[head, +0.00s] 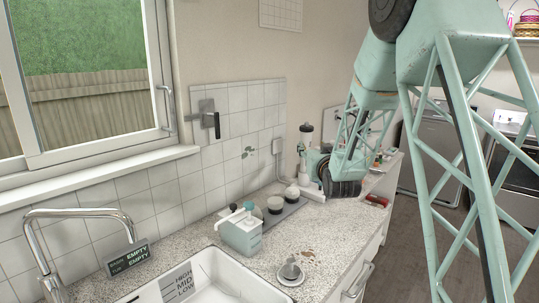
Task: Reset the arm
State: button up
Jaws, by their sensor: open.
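My arm is teal lattice, reaching down from the top right over the far end of the counter. My gripper (346,189) shows small and dark at the arm's lower end, close above the speckled counter (335,222) in this view. It is open, and I see nothing held in it. Its fingertips are hard to make out at this size. The washer cannot be made out clearly.
A white sink (205,275) with a chrome faucet (82,213) is at the front left. A pale teal dispenser (240,232), a dark tray with jars (285,207) and a blender (305,145) stand along the tiled wall. A grey appliance (432,150) stands at the right.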

jog(key=s+r+g, duration=0.3)
jog(key=s+r, duration=0.2)
jog(key=s, duration=0.7)
jog(key=s+f+g, duration=0.1)
jog(key=s+g, duration=0.4)
jog(key=s, duration=2.5)
jog(key=s+f+g, duration=0.2)
jog(key=s+g, duration=0.3)
jog(key=s, duration=2.6)
jog(key=shift+s+a+g+p, duration=0.15)
jog(key=shift+g+p, duration=0.15)
jog(key=shift+p, duration=0.05)
